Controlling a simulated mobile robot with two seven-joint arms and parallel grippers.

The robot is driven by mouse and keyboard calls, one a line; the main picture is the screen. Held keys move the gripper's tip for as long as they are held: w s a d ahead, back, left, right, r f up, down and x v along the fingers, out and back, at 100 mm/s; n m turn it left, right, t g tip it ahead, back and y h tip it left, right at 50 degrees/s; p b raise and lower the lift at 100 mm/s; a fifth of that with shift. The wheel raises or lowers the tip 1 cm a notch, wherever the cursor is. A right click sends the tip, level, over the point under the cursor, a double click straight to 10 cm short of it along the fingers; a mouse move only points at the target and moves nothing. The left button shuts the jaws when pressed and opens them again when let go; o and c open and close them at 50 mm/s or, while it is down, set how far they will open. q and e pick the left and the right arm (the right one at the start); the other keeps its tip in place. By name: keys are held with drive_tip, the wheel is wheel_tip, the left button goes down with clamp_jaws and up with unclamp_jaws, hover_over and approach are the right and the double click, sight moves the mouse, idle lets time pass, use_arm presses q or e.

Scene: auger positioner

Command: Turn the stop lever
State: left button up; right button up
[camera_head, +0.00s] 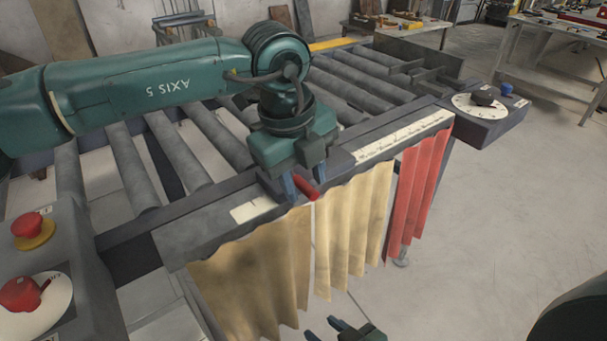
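A short red lever handle (307,190), which looks like the stop lever, sticks out from the front rail of the roller table (210,215). My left gripper (304,186) is above it, pointing down. Its two blue-tipped fingers are apart, one on each side of the red handle, with no clear sign of being closed on it. The lever's base is hidden behind the gripper. My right gripper (322,330) is low at the bottom edge, away from the table, with its blue fingertips apart and nothing between them.
A left control box has a red button (27,225) and a red-knobbed dial (40,305). A right box has a black-knobbed dial (482,104) and blue button (506,89). Tan curtains (355,225) and a red curtain (415,190) hang below the rail.

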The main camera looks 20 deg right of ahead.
use_arm(q)
clamp_jaws()
idle(0.4)
drive_tip(key=shift+a, duration=0.1)
